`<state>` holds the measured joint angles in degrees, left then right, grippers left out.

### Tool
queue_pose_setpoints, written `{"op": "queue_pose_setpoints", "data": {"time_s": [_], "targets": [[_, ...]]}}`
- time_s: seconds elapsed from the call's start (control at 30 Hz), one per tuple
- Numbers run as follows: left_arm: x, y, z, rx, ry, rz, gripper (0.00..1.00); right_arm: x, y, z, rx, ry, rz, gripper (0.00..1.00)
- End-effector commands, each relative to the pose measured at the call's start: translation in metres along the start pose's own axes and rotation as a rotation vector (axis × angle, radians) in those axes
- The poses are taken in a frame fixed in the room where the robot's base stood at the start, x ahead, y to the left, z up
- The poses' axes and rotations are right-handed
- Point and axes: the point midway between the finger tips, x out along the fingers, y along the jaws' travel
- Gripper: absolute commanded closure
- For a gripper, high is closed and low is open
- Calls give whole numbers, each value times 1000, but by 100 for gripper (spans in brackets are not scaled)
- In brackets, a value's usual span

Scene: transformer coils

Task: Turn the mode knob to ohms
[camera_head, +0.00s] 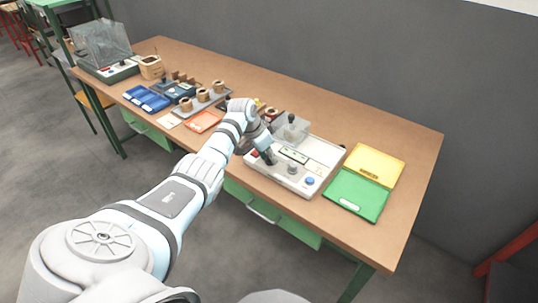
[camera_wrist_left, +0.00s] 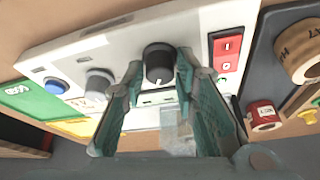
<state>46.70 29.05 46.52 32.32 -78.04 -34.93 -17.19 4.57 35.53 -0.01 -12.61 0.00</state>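A pale test unit (camera_head: 325,152) on the table has a front panel with a red switch, knobs and a blue button. In the left wrist view a black knob (camera_wrist_left: 158,62) with a small pale pointer mark stands out from the panel. My left gripper (camera_wrist_left: 160,75) is open, with one finger on each side of this knob; the right-hand finger looks very close to it, but I cannot tell contact. In the head view my left gripper (camera_head: 268,156) hides most of this knob. The mode labels are unreadable. My right gripper is out of view.
Beside the black knob are a red switch (camera_wrist_left: 227,50) and a grey knob (camera_wrist_left: 98,82), then a blue button (camera_head: 310,181). Yellow (camera_head: 374,165) and green (camera_head: 356,195) trays lie right of the unit.

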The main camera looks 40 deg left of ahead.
Motion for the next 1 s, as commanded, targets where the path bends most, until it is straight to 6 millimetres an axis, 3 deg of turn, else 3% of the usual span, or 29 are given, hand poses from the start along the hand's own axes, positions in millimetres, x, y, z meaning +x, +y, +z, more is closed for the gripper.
{"op": "queue_pose_setpoints", "data": {"time_s": [0.43, 0.57, 0.8, 1.0], "targets": [[-8, -1, 0, -1, 1, -1, 59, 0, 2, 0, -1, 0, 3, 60], [-35, -1, 0, 3, 2, -5, 59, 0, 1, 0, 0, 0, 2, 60], [-100, -1, 0, 1, 2, -3, 59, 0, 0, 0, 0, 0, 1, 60], [-120, 0, 0, 0, 0, 0, 59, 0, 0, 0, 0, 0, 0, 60]]}}
